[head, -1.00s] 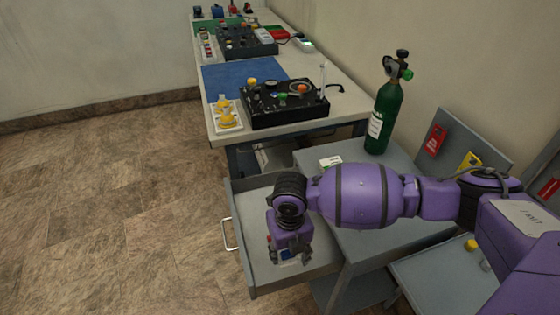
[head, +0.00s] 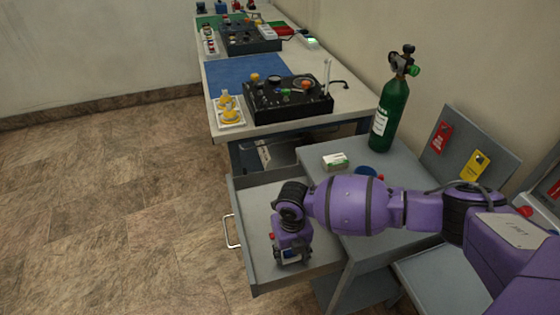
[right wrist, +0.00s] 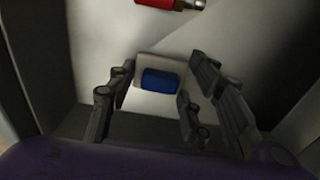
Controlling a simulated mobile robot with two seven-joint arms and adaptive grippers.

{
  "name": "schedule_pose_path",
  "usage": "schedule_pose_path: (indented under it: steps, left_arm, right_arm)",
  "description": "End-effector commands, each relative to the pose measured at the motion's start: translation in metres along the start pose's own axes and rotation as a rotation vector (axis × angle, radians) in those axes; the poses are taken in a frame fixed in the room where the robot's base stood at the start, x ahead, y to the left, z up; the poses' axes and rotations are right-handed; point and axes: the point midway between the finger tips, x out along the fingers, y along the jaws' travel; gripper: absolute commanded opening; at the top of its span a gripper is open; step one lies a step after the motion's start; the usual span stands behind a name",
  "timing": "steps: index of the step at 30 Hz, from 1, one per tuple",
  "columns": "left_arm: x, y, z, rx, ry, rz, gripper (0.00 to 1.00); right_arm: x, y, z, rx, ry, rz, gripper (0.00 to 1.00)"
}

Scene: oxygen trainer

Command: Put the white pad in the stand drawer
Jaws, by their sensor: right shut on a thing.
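The stand drawer (head: 262,202) is pulled open and juts out to the left of the grey stand (head: 400,165). My right gripper (head: 291,258) points down inside it. In the right wrist view, the white pad (right wrist: 143,66), with a blue middle, is between the two fingers of my right gripper (right wrist: 158,82), which is shut on it. The pad is low in the drawer, over the pale drawer floor (right wrist: 90,35). I cannot tell whether it touches the floor. In the head view the gripper hides most of the pad. My left gripper is out of view.
A red thing with a metal end (right wrist: 172,4) lies in the drawer, ahead of the fingers. On the stand top are a white-and-green box (head: 335,161), a blue round thing (head: 367,172) and a green oxygen cylinder (head: 391,112). A workbench (head: 330,70) with a black panel stands behind.

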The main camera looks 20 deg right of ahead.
Motion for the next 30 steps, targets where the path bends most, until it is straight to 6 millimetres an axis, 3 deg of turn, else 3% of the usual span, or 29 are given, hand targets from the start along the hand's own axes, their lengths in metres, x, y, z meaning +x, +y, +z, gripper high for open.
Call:
schedule_pose_path:
  steps: [2, 3, 6, 19, 30]
  left_arm:
    - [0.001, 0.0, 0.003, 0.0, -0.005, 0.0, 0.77]
    - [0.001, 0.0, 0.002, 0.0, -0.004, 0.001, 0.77]
    - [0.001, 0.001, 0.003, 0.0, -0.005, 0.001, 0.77]
    - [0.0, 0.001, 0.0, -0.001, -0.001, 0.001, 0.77]
    - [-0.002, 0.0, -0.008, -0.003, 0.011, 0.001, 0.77]
  right_arm:
    - [0.004, 0.0, -0.001, 0.0, 0.002, 0.0, 0.24]
    - [0.003, 0.0, 0.0, 0.0, 0.001, 0.0, 0.51]
    - [0.003, 0.0, 0.0, 0.0, 0.0, 0.0, 0.65]
    - [-0.007, 0.0, 0.001, -0.001, -0.003, 0.0, 0.65]
    - [-0.082, 0.0, 0.002, -0.002, -0.005, 0.001, 0.65]
